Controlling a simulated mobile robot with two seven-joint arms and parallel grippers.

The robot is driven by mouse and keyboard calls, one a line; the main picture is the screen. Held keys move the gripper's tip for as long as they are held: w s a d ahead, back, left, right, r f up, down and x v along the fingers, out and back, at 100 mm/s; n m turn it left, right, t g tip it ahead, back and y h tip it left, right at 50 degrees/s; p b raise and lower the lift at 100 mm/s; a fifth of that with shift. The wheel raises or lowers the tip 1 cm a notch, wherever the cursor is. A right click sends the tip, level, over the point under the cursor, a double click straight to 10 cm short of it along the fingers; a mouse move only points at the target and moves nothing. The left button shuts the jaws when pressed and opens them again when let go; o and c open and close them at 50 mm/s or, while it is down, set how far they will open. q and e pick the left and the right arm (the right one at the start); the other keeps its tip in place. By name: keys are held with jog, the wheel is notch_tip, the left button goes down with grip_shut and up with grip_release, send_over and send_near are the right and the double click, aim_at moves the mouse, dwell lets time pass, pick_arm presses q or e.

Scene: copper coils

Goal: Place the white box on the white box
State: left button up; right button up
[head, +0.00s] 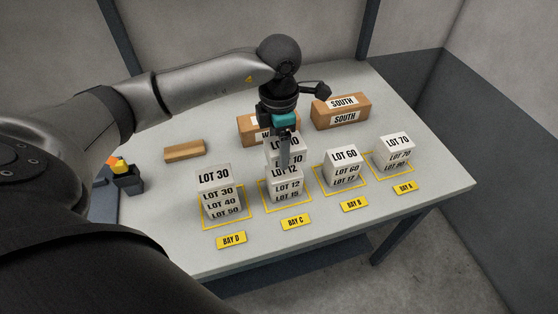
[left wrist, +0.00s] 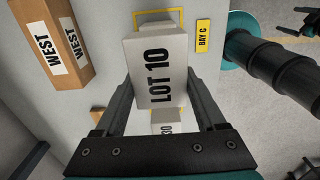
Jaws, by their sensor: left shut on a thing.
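My left gripper (head: 284,160) is shut on the white box LOT 10 (left wrist: 160,65), which shows between its fingers in the left wrist view. In the head view this box (head: 297,145) is partly hidden by the gripper. LOT 12's top label is partly visible below the held box; the exact gap is unclear.
The LOT 30 stack (head: 214,176) stands left in bay D. The LOT 60 stack (head: 343,156) and LOT 70 stack (head: 397,142) stand right. Behind are the brown WEST box (left wrist: 58,40), SOUTH box (head: 342,109) and a wooden block (head: 184,150).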

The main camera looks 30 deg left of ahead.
aim_at(279, 172)
pick_arm(q)
jog(key=shift+f, duration=2.45)
jog(key=shift+f, duration=0.1)
jog(key=o, duration=1.5)
jog(key=shift+o, duration=0.2)
notch_tip(279, 172, up, 12)
jog(key=shift+r, duration=0.15)
